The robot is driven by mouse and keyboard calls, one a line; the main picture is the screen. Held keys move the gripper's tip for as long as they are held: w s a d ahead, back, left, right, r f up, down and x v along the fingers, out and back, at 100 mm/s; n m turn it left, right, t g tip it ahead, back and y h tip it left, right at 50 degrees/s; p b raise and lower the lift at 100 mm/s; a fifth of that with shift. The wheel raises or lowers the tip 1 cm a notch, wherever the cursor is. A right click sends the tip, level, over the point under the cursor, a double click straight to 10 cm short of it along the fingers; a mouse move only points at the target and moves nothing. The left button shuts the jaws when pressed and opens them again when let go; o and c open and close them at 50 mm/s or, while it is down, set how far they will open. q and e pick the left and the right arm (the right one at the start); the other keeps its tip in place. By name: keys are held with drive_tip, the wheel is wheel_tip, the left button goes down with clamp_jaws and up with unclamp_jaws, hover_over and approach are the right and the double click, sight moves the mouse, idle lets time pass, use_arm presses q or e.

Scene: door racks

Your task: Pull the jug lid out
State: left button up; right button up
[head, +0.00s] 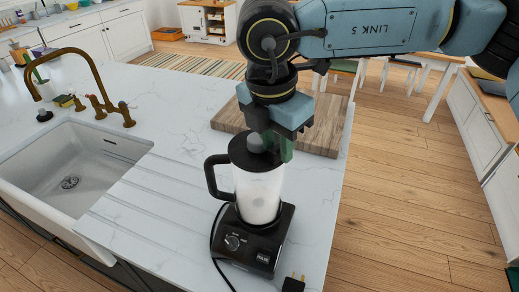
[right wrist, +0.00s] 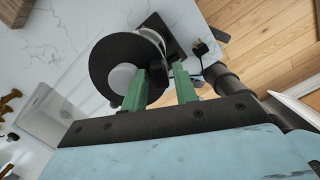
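The blender jug (head: 258,195) is pale and cloudy, with a black handle, and stands upright on its black base (head: 252,240) on the counter. Its round black lid (head: 243,158) sits on top, with a grey knob in the middle. In the right wrist view the lid (right wrist: 102,68) is a dark disc with the grey knob (right wrist: 121,77). My right gripper (head: 277,148) is down at the lid, and its green fingers (right wrist: 168,80) stand apart. The knob appears beside one finger, not clearly between them; contact cannot be told. My left gripper is not in view.
A wooden board (head: 315,140) lies on the counter behind the jug. A white sink (head: 65,165) with a brass tap (head: 75,52) is at the left. A cord and plug (head: 293,284) lie by the base. The counter ends just right of the blender.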

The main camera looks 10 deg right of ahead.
clamp_jaws()
drive_tip(key=shift+r+p, duration=0.55)
drive_tip(key=shift+r, duration=1.75)
